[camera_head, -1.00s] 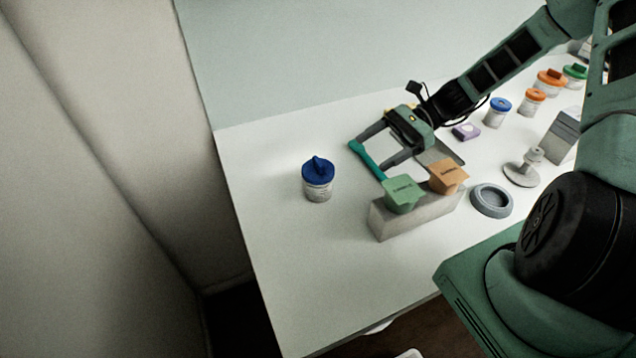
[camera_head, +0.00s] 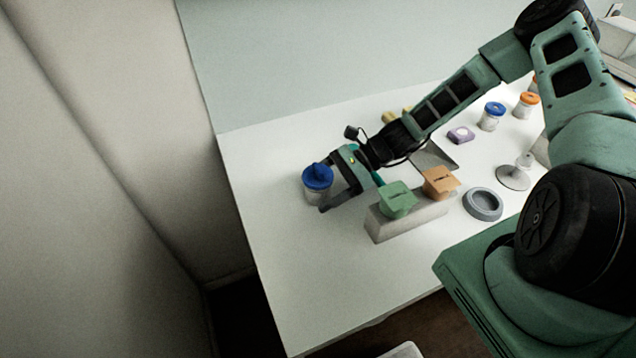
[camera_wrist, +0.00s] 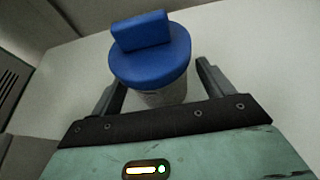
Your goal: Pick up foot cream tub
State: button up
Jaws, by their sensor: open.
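A white tub with a blue lid and a raised blue grip (camera_head: 317,178) stands upright at the left of the white table. I take it as the foot cream tub; no label on it is readable. My gripper (camera_head: 328,188) is open at the tub, with its fingers reaching along it from the right. In the wrist view the blue lid (camera_wrist: 150,52) is large, and my gripper (camera_wrist: 160,78) has one finger on each side of the tub. Whether the fingers touch it cannot be told. Its lower body is partly hidden behind my gripper.
A grey block (camera_head: 382,226) holds a green sachet (camera_head: 397,199) and an orange sachet (camera_head: 440,183) just right of my gripper. A grey ring (camera_head: 483,204) lies further right. Another blue-lidded jar (camera_head: 492,117) stands behind. The table's front left is clear.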

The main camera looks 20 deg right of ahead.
aim_at(318, 167)
jog(key=shift+a+f, duration=0.2)
jog(key=shift+a, duration=0.2)
jog(key=c, duration=1.3)
notch_tip(318, 167, up, 10)
jog(key=shift+r+b, duration=0.1)
jog(key=shift+b, duration=0.8)
